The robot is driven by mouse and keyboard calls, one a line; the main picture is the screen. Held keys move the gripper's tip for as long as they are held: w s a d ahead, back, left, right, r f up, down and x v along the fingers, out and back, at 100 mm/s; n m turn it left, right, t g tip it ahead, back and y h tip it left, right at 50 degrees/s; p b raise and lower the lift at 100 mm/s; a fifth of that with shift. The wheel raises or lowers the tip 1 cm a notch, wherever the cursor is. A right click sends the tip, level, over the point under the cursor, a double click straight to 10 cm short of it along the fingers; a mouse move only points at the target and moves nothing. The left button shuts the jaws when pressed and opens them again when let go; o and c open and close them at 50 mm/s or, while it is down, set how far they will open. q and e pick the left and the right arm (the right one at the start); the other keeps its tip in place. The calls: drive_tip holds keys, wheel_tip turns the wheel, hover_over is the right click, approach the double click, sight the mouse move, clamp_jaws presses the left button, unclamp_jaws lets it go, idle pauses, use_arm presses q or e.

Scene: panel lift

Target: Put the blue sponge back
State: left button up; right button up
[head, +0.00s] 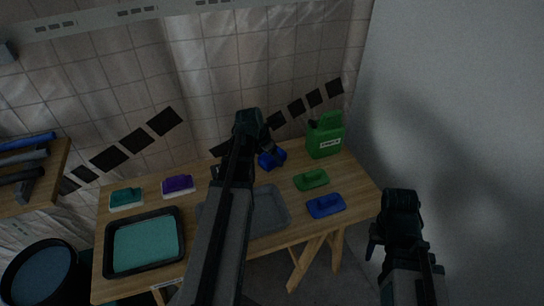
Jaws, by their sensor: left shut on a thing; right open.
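A blue block (271,159), which looks like the blue sponge, is at the jaws of my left gripper (258,153), near the back of the wooden table. My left gripper is shut on it; the arm hides part of the grip, and I cannot tell whether the block touches the table. A flat blue piece with a raised middle (326,206) lies at the table's right front. My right gripper (374,241) is open and empty, off the table's right side.
On the wooden table (346,178) are a green piece (311,180), a green jug (325,137), a grey tray (271,211), a black tray with teal contents (109,263), and teal (126,197) and purple (178,185) blocks. A dark bucket (72,262) stands left; a grey panel is right.

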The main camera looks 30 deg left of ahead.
use_arm(q)
drive_tip(key=shift+f+b, duration=0.35)
drive_tip(key=shift+f, duration=0.05)
drive_tip(key=o, duration=1.3)
drive_tip(key=shift+o, duration=0.2)
drive_tip(key=shift+r, duration=0.1)
drive_tip(key=p+v, duration=1.3)
drive_tip(key=shift+s+r, duration=0.25)
drive_tip(key=shift+r, duration=0.1)
